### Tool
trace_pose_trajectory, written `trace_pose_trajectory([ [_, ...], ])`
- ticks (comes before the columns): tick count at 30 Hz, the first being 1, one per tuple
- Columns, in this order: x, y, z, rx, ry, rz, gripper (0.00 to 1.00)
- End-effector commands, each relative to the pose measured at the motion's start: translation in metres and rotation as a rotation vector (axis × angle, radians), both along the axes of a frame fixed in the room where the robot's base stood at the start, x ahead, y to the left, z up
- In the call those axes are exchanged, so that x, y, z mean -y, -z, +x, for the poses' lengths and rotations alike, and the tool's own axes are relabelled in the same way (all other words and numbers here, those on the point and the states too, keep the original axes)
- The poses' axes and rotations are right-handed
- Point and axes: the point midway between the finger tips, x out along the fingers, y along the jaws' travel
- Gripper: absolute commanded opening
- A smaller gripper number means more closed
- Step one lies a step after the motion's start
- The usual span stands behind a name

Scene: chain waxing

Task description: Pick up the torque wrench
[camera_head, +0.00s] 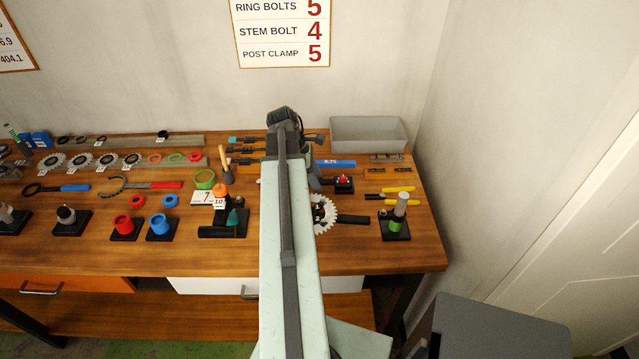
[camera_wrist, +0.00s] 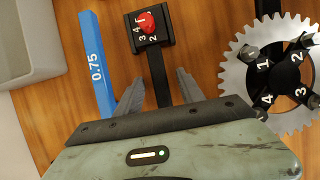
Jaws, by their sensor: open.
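The likely torque wrench is a black tool (camera_wrist: 157,75) with a square head, a red pointer knob and numbers around it, seen in the wrist view. Its black shaft runs down from the head between my gripper's fingers. My gripper (camera_wrist: 160,80) is open, with one grey finger on each side of the shaft; I cannot tell whether either touches it. In the head view the tool's square head with the red knob (camera_head: 343,183) shows just right of my arm. My arm hides the rest of the tool there.
A blue bar marked 0.75 (camera_wrist: 97,65) lies left of the fingers. A toothed chainring on a black numbered spider (camera_wrist: 245,85) lies close on the right. A grey bin (camera_head: 368,134) stands at the back right. Several other tools crowd the bench left of my arm.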

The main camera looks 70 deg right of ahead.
Motion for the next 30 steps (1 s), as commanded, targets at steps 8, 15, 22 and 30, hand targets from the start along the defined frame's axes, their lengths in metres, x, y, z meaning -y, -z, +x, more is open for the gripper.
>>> trace_pose_trajectory([
  [8,0.0002,-0.0001,-0.0002,0.000,0.000,0.000,0.00],
  [15,0.0003,-0.0001,-0.0004,0.000,0.001,0.000,0.00],
  [22,0.0004,-0.0001,-0.0005,0.000,0.001,0.000,0.00],
  [30,0.0005,-0.0001,-0.0007,0.000,0.001,0.000,0.00],
])
